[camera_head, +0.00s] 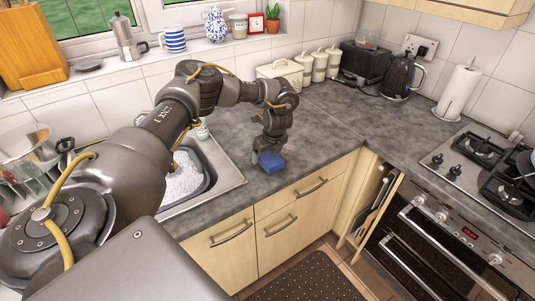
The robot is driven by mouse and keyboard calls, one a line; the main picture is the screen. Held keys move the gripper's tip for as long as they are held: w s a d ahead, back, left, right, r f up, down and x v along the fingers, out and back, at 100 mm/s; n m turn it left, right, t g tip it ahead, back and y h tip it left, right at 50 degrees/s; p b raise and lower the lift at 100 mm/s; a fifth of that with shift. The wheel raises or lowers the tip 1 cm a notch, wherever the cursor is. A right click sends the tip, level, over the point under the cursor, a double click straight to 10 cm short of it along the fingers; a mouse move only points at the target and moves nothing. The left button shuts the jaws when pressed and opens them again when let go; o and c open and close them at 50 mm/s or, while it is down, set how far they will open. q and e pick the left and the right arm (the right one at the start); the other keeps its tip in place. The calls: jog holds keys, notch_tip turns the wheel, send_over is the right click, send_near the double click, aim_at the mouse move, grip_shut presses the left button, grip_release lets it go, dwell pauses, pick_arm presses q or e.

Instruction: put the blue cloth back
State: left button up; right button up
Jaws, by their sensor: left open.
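The blue cloth (271,162) is a small, folded-looking blue block on the grey worktop, just right of the sink and close to the worktop's front edge. My left gripper (266,150) points down directly over the cloth, with its fingertips at or just above its top. Its jaws are open. The picture is too small to tell whether the fingers touch the cloth. My right gripper is out of view.
The soapy sink (186,184) with white foam lies left of the cloth, partly behind my left arm. Cream canisters (304,66), a toaster (365,62) and a black kettle (399,76) stand along the back. The worktop (330,120) right of the gripper is clear.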

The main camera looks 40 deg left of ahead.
aim_at(273, 161)
pick_arm(q)
jog(key=shift+r, duration=0.25)
jog(key=shift+d+r, duration=0.2)
jog(key=shift+r, duration=0.15)
jog(key=b+v, duration=0.1)
jog(key=v, duration=1)
jog(key=shift+d, duration=0.1)
